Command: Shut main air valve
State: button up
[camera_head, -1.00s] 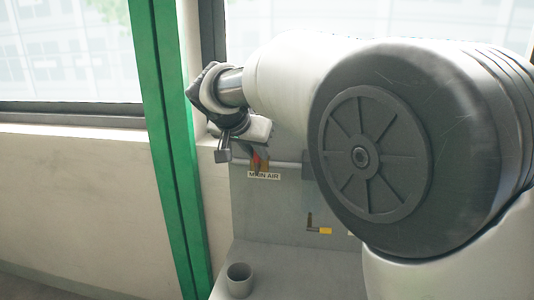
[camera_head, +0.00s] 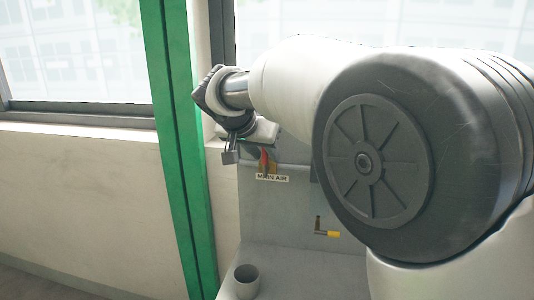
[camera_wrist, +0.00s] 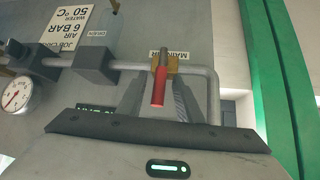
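The main air valve has a red handle (camera_wrist: 160,86) on a brass body (camera_wrist: 165,63), set in a grey pipe. In the wrist view the handle points down toward my gripper (camera_wrist: 156,82). My gripper is open, with one dark finger on each side of the handle. Gaps show between the handle and both fingers; contact is not visible. In the head view the red handle (camera_head: 264,157) shows just above the "MAIN AIR" label (camera_head: 272,178), close to my gripper (camera_head: 242,152).
A pressure gauge (camera_wrist: 16,95) and grey pipe blocks (camera_wrist: 96,60) sit left of the valve in the wrist view. A green post (camera_head: 180,150) stands left of the panel. A grey cup (camera_head: 246,280) and a yellow-tipped lever (camera_head: 328,233) are lower down.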

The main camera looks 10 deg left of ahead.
jog(key=p+v, duration=0.1)
jog(key=v, duration=1.6)
jog(key=shift+r, duration=0.25)
jog(key=shift+s, duration=0.1)
jog(key=s+d+f+n+g, duration=0.1)
jog(key=s+d+f, duration=0.2)
jog(key=d, duration=0.7)
jog(key=s+d+f+n+g, duration=0.1)
jog(key=s+d+f, duration=0.2)
jog(key=d, duration=0.6)
jog(key=s+d+f+g+y, duration=0.1)
jog(key=s+d+f+y, duration=0.1)
jog(key=s+d+f, duration=1)
notch_tip(320, 180, up, 12)
jog(key=s+a+p, duration=0.1)
jog(key=p, duration=1.2)
jog(key=shift+s+a+r+n+p, duration=0.25)
jog(key=shift+s+a+n+p, duration=0.05)
jog(key=shift+s+a+p, duration=0.1)
